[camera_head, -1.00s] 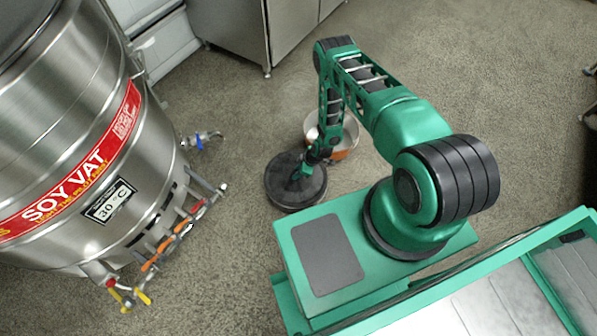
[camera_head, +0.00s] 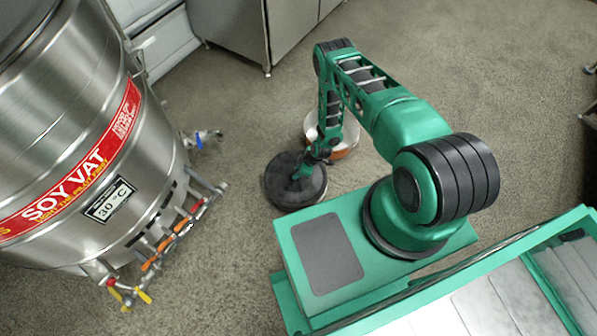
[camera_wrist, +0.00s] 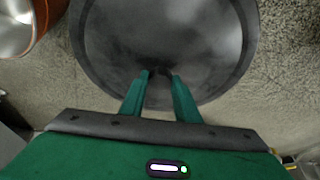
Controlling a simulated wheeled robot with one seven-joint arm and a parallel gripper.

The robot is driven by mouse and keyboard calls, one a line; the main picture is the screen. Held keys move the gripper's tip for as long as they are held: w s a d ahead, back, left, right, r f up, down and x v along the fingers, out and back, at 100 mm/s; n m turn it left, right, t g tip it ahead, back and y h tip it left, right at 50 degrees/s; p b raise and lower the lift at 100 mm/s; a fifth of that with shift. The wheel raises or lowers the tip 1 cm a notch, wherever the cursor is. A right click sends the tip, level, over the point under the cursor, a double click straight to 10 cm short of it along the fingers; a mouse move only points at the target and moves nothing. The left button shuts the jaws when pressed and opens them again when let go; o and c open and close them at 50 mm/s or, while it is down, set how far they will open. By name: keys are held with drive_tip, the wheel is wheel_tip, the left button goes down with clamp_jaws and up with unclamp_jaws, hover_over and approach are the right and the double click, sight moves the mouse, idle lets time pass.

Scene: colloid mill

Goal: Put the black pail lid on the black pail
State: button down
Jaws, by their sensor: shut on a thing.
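The black pail lid (camera_head: 282,186) is a round dark disc with a raised rim, low over the floor left of my base in the head view. It also fills the top middle of the wrist view (camera_wrist: 165,35). My gripper (camera_wrist: 160,75) is shut on the lid at its near middle, with both green fingers close together. In the head view my gripper (camera_head: 300,172) comes down onto the lid from the upper right. I cannot make out the black pail apart from the lid. Whether it is hidden beneath the lid cannot be told.
An orange-brown metal pail (camera_head: 345,152) stands just right of and behind the lid, partly behind my arm; it also shows in the wrist view (camera_wrist: 41,18). A steel soy vat (camera_head: 60,150) with valves stands at left. A cabinet (camera_head: 255,30) is behind. Floor beyond is clear.

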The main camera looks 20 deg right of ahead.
drive_tip(key=shift+f, duration=0.2)
drive_tip(key=c, duration=1.3)
unclamp_jaws()
drive_tip(key=v, duration=1)
drive_tip(key=shift+d+r, duration=0.15)
drive_tip(key=shift+r, duration=0.2)
